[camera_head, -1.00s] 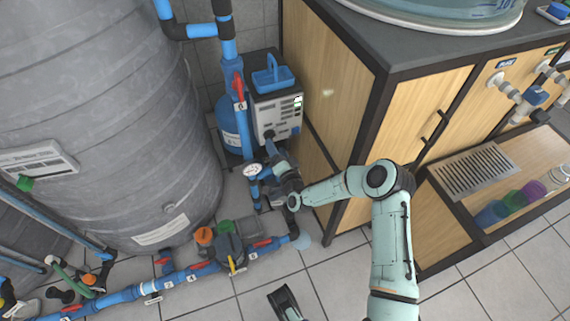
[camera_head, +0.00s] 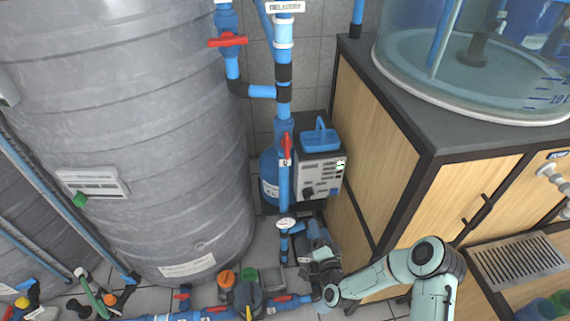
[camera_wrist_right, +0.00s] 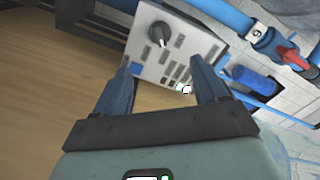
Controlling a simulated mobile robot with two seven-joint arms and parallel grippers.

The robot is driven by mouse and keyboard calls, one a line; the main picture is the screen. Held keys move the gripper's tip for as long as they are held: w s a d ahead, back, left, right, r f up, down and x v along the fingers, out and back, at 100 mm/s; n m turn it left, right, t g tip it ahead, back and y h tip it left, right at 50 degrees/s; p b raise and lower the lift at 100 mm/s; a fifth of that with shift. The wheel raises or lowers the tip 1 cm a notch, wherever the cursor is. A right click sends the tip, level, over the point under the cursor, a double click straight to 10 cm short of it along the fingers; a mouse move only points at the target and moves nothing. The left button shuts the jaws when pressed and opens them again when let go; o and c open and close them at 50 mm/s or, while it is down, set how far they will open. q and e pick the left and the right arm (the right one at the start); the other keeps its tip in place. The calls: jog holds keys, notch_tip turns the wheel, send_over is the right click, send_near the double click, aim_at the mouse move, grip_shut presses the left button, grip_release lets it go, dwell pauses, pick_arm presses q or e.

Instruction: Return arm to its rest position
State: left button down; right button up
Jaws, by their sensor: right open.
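My right arm (camera_head: 385,280) comes in from the lower right in the head view and reaches toward the pipes beside the wooden cabinet. The control box, with a black knob and rows of buttons, shows beyond the fingertips (camera_wrist_right: 175,50). My left gripper is not in view.
A large grey tank (camera_head: 130,130) stands at the left. Blue pipes with red valve handles (camera_head: 286,148) run upright beside the control box and along the floor. The wooden cabinet (camera_head: 385,150), with a clear tank on top, stands close to the right of my gripper.

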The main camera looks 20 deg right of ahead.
jog(key=s+a+f+n+g+y, duration=0.6)
jog(key=s+a+f, duration=0.3)
jog(key=a+f, duration=0.35)
jog(key=s+a+f+n+g, duration=0.1)
jog(key=s+a+f+g, duration=0.2)
jog(key=s, duration=0.5)
jog(key=s+a+f+n+g, duration=0.1)
jog(key=s+f+n+g, duration=0.15)
jog(key=s+g, duration=0.4)
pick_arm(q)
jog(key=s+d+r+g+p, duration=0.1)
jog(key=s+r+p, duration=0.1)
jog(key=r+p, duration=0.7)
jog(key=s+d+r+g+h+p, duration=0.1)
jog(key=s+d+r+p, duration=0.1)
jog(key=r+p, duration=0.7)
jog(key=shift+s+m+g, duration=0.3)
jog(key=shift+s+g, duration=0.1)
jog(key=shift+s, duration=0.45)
pick_arm(e)
jog(key=s+a+r+g, duration=0.1)
jog(key=s+r, duration=0.3)
jog(key=r, duration=0.5)
jog(key=s+a+r+g+y, duration=0.1)
jog(key=s+r, duration=0.3)
jog(key=r, duration=0.4)
jog(key=shift+s+a+r+g+y, duration=0.2)
jog(key=shift+a+r+g+y, duration=0.15)
jog(key=shift+g, duration=0.2)
